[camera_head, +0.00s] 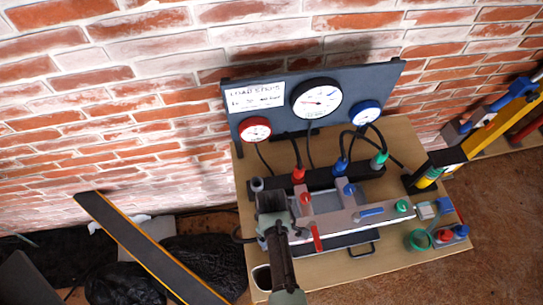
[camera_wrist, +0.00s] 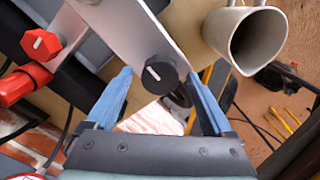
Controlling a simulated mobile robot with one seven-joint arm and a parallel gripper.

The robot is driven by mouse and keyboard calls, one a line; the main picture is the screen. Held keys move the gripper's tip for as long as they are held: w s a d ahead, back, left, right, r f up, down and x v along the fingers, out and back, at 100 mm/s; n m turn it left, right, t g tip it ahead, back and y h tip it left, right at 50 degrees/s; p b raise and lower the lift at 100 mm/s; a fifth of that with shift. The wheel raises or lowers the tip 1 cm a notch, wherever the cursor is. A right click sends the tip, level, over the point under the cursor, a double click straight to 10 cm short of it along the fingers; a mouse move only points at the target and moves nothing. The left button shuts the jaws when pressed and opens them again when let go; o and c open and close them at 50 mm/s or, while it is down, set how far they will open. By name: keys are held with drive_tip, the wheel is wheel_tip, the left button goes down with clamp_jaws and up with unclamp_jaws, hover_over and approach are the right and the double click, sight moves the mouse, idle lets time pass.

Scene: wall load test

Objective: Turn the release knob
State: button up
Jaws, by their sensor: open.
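A round black knob (camera_wrist: 160,73) with a white mark sits on a pale grey plate (camera_wrist: 122,28) in the wrist view. My gripper (camera_wrist: 160,80) is open, its two blue fingers spread on either side of the black knob in the picture. I cannot tell whether they touch it. A red hexagonal knob (camera_wrist: 40,44) is at the upper left. No label shows which is the release knob. In the head view my arm covers the bench's left part, and I cannot make out the black knob there.
A pale mug (camera_wrist: 248,36) is close to the right finger. On the wooden bench (camera_head: 385,262) stand red, blue and green fittings and a red handle (camera_head: 316,237). A dark gauge panel (camera_head: 376,80) with hoses stands behind. A yellow-and-black tool (camera_head: 490,128) is at the right.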

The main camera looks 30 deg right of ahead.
wheel_tip(320, 180, up, 13)
drive_tip(key=shift+b, duration=0.35)
drive_tip(key=shift+f, duration=0.1)
idle(0.5)
